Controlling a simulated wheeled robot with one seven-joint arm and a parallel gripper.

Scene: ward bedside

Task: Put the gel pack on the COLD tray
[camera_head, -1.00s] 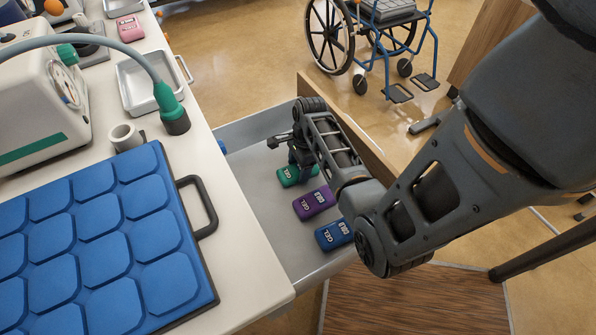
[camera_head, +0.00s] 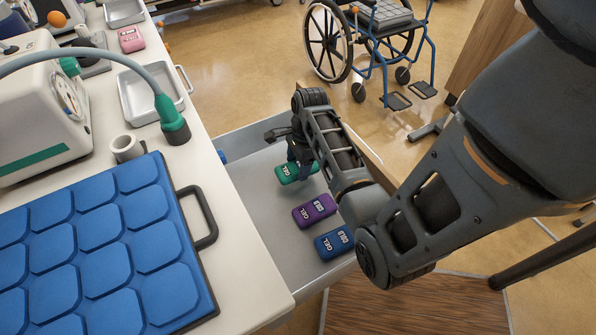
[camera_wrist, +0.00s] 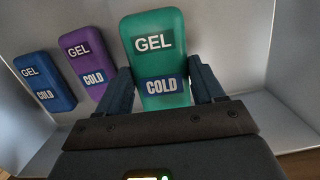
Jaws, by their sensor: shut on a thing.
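My gripper (camera_head: 298,158) is shut on a green gel pack (camera_head: 287,174) inside the open drawer. In the wrist view, my gripper (camera_wrist: 163,88) has one finger on each side of the green gel pack (camera_wrist: 154,45), which reads GEL and COLD. The pack seems a little above the drawer floor. A purple gel pack (camera_head: 314,210) and a blue gel pack (camera_head: 334,243) lie on the drawer floor nearby, also labelled GEL and COLD. A metal tray (camera_head: 126,99) stands empty on the counter; I see no label on it.
The drawer (camera_head: 262,202) has low walls close around my gripper. On the counter are a blue padded mat (camera_head: 90,240) with a raised handle, a white cup (camera_head: 126,147), a hose with a green end (camera_head: 172,121) and a pink pack (camera_head: 131,39). A wheelchair (camera_head: 375,40) stands beyond.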

